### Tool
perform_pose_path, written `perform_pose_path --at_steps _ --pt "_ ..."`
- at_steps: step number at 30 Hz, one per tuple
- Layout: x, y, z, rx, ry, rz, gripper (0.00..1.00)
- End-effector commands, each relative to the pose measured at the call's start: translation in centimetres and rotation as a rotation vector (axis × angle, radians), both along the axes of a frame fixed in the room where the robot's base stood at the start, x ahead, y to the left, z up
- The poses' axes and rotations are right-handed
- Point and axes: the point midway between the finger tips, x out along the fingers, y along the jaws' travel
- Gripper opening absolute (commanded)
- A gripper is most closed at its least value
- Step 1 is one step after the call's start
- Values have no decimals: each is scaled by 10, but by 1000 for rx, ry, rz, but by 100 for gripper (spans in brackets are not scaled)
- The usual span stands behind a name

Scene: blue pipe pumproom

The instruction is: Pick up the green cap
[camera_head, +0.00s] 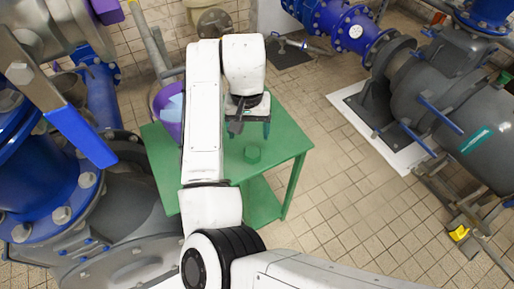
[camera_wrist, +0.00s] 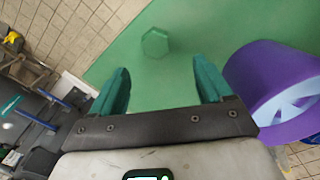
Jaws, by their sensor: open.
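The green cap (camera_head: 252,154) is a small hexagonal piece lying on the green table (camera_head: 285,150), near the middle of its top. In the wrist view the cap (camera_wrist: 155,42) lies on the green surface, beyond my fingertips and roughly between them. My gripper (camera_head: 250,130) is above the table, behind the cap in the head view. In the wrist view its two green fingers (camera_wrist: 163,82) are spread apart with nothing between them.
A purple bucket (camera_head: 168,118) with pale blue contents stands at the table's left edge; it shows at right in the wrist view (camera_wrist: 243,72). Blue pipes (camera_head: 340,27) and a grey pump (camera_head: 440,95) stand right. Tiled floor (camera_head: 345,200) right of the table is clear.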

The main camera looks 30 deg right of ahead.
Motion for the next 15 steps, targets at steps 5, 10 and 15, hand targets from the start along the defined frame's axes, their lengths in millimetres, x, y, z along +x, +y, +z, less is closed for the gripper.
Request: perform_pose_path --at_steps 5,10,15 --pt "-1 -1 -28 0 1 1 79" --pt "0 -1 -42 -1 0 0 79" --pt "-1 -5 -57 0 2 0 79"
